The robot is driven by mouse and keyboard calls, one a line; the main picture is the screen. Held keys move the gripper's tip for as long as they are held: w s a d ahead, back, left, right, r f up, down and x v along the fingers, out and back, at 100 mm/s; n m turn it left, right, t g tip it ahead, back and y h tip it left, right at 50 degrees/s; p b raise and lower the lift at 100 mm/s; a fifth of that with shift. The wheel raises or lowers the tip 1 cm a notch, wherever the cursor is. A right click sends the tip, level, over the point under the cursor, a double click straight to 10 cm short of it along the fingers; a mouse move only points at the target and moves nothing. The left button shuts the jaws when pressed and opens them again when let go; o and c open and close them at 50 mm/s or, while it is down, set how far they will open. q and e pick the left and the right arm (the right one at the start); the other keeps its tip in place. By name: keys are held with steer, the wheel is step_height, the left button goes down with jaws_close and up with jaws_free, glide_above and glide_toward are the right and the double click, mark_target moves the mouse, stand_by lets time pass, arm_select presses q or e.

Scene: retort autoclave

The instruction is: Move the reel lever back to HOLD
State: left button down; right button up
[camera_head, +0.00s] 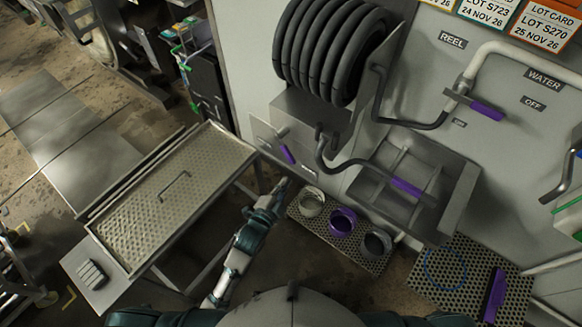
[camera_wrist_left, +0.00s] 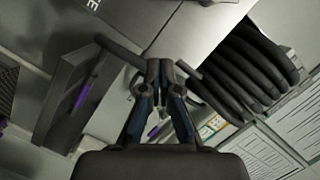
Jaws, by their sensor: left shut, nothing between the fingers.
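In the left wrist view my gripper (camera_wrist_left: 160,68) is shut and empty, in front of a dark bar beside the reel hose (camera_wrist_left: 245,70). Whether it touches the bar I cannot tell. My right gripper is out of view.
A purple-handled water lever (camera_head: 487,110) is at the right. A grey wall holder (camera_head: 455,200) holds a purple-handled piece. A shelf with several cups (camera_head: 343,220) lies below. A perforated table (camera_head: 180,195) stands left. A black hose pipe (camera_head: 335,160) runs under the reel.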

arm_select(q)
glide_above(290, 161)
steer(key=s+d, duration=0.3)
steer(key=s, duration=0.2)
steer(key=f, duration=0.1)
steer(key=shift+w+a+f+p, duration=0.2)
steer(key=shift+w+a+f, duration=0.3)
steer(key=shift+w, duration=0.1)
steer(key=shift+w+a+f+p, duration=0.15)
steer(key=shift+w+a+f, duration=0.25)
steer(key=shift+w, duration=0.2)
steer(key=shift+w+a+f, duration=0.25)
steer(key=shift+a+f, duration=0.15)
steer(key=shift+a, duration=0.1)
